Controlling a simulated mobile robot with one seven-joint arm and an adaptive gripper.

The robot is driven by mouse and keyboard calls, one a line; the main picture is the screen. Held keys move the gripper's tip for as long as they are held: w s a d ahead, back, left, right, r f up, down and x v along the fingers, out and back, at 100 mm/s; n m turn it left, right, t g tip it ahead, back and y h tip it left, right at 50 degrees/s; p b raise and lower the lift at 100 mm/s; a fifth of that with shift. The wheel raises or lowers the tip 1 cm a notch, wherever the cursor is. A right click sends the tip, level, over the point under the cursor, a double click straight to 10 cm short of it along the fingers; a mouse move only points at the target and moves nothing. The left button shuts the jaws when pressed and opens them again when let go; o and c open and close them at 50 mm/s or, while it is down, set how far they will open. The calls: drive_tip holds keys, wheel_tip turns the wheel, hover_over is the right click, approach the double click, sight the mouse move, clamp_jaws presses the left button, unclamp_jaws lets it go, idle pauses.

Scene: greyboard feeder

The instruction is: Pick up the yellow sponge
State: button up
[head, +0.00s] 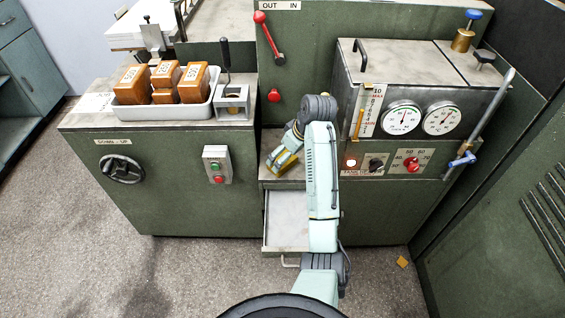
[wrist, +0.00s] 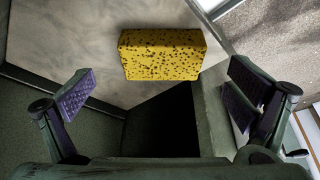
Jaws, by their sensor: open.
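The yellow sponge (wrist: 162,54) is a block with dark pores. In the wrist view it lies on a pale, worn metal surface, at the upper middle. My gripper (wrist: 158,97) is open, with one dark-padded finger to the left and one to the right; the sponge is ahead of the fingertips, apart from both, and nothing is held. In the head view my gripper (head: 281,157) reaches down over the ledge between the cabinets. A yellow patch of the sponge (head: 286,163) shows there, partly hidden by my gripper.
An open drawer (head: 287,221) sticks out below the ledge. The gauge cabinet (head: 425,105) stands close on the right. A white tray (head: 165,112) with several orange-brown blocks stands on the left cabinet. A small yellow piece (head: 402,262) lies on the floor.

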drive_tip(key=shift+p+x, duration=0.3)
drive_tip(key=shift+x, duration=1.65)
drive_tip(key=shift+a, duration=0.15)
drive_tip(key=shift+c, duration=0.5)
drive_tip(key=shift+r, duration=0.1)
drive_tip(key=c, duration=0.9)
drive_tip(key=shift+r, duration=0.1)
drive_tip(key=shift+r, duration=0.6)
wheel_tip(320, 180, up, 2)
drive_tip(key=shift+r+b, duration=0.1)
drive_tip(key=shift+b, duration=0.55)
drive_tip(key=s+a+r+p, duration=0.1)
drive_tip(key=s+p, duration=0.5)
drive_tip(key=s, duration=1)
drive_tip(key=shift+r, duration=0.2)
